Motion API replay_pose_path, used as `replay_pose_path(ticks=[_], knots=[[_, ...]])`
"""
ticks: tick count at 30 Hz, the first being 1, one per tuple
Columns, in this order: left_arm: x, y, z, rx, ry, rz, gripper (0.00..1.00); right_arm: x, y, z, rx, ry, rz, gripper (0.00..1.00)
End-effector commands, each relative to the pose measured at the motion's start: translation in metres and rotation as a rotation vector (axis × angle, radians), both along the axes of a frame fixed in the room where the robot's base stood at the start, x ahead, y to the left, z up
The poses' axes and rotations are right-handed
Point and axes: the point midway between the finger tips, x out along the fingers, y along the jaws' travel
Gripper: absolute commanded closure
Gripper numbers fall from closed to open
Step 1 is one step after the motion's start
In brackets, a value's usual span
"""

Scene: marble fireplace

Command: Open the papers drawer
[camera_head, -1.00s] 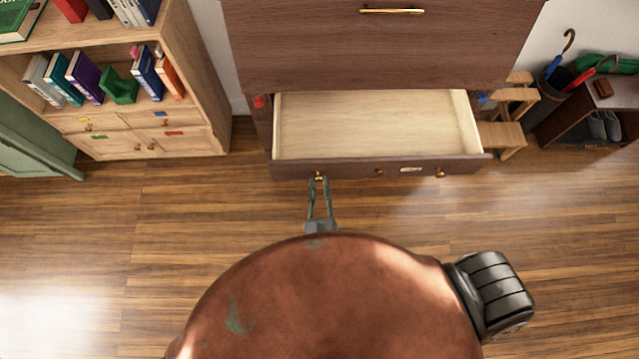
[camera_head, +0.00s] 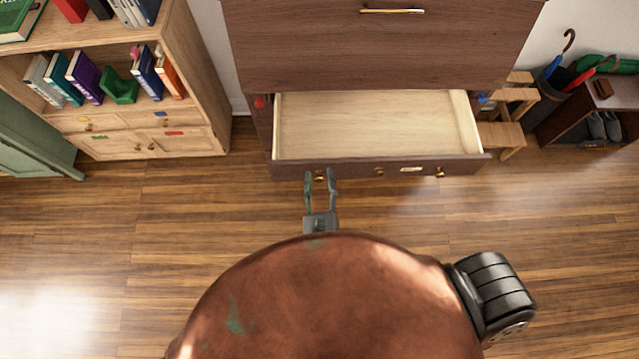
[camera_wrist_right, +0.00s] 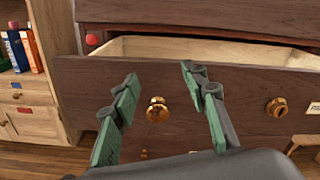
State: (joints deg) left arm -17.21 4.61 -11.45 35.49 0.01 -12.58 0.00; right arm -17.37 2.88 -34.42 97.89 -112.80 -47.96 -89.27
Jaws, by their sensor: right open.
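The dark wood drawer (camera_head: 345,167) stands pulled out of the cabinet, and its pale interior (camera_head: 375,125) looks empty. Its front carries brass knobs and a small pale label (camera_head: 411,170). My right gripper (camera_head: 320,174) is open at the drawer front, its green-padded fingers apart on either side of the left brass knob (camera_head: 319,179). In the right wrist view this knob (camera_wrist_right: 157,110) shows between the fingers, with a visible gap on each side. The second knob (camera_wrist_right: 276,107) is to the right. My left gripper is not in view.
The cabinet's upper front (camera_head: 380,45) has a brass handle (camera_head: 392,11) above the drawer. A bookcase (camera_head: 190,60) stands left, a wooden step stool (camera_head: 500,134) and umbrella stand (camera_head: 548,100) right. The floor (camera_head: 150,215) in front is clear.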

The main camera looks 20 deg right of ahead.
Motion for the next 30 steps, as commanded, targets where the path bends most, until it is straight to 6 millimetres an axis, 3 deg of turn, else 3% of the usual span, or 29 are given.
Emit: replay_pose_path(ticks=[3, 9, 30], knots=[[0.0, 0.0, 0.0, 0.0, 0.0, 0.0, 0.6, 0.0, 0.0, 0.021, 0.003, -0.001, -0.002, 0.59], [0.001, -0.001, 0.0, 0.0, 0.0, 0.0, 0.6, 0.0, 0.0, 0.04, 0.001, -0.001, -0.001, 0.59], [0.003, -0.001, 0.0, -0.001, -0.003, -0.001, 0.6, 0.0, 0.0, 0.042, 0.0, 0.0, 0.0, 0.59]])
